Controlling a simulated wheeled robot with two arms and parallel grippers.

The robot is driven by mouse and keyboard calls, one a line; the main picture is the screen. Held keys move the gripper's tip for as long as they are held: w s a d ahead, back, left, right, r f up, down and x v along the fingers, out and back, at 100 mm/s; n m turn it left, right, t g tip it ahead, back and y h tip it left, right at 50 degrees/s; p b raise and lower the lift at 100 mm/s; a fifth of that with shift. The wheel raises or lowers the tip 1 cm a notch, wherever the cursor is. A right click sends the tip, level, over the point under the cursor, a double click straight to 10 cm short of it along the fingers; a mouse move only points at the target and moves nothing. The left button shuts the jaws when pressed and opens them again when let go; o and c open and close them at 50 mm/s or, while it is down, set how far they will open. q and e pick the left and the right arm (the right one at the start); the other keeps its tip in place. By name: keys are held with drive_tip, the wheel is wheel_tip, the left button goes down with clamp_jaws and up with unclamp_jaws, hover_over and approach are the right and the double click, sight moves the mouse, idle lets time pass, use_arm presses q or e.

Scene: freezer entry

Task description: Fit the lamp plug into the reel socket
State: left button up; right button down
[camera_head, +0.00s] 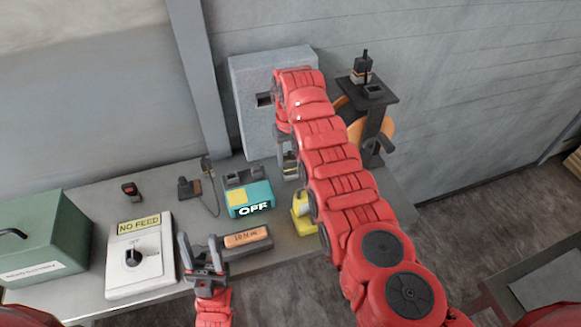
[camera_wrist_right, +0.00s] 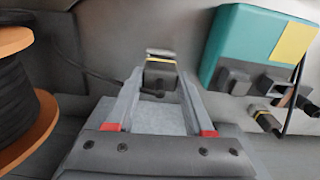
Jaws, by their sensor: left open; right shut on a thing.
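My right gripper (camera_wrist_right: 160,82) is shut on a dark plug (camera_wrist_right: 160,72) with a yellow band. A black cable runs left from the plug. In the head view my right arm hides most of this gripper; the plug (camera_head: 290,170) shows below it, above the table. The reel (camera_head: 378,133), with orange flanges, is right of my right arm, partly hidden by it; it also shows in the right wrist view (camera_wrist_right: 22,100). A dark socket block (camera_head: 374,90) tops the reel's stand. My left gripper (camera_head: 203,250) is open and empty above the front of the table.
A teal box (camera_head: 262,192) reading OFF stands mid-table. A yellow object (camera_head: 302,222) is partly behind my right arm. A NO FEED switch box (camera_head: 140,270), green case (camera_head: 45,240) and orange display (camera_head: 246,239) stand left and front. A grey panel (camera_head: 245,100) stands behind.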

drive_tip(key=shift+r, duration=0.1)
drive_tip(key=shift+r, duration=2.7)
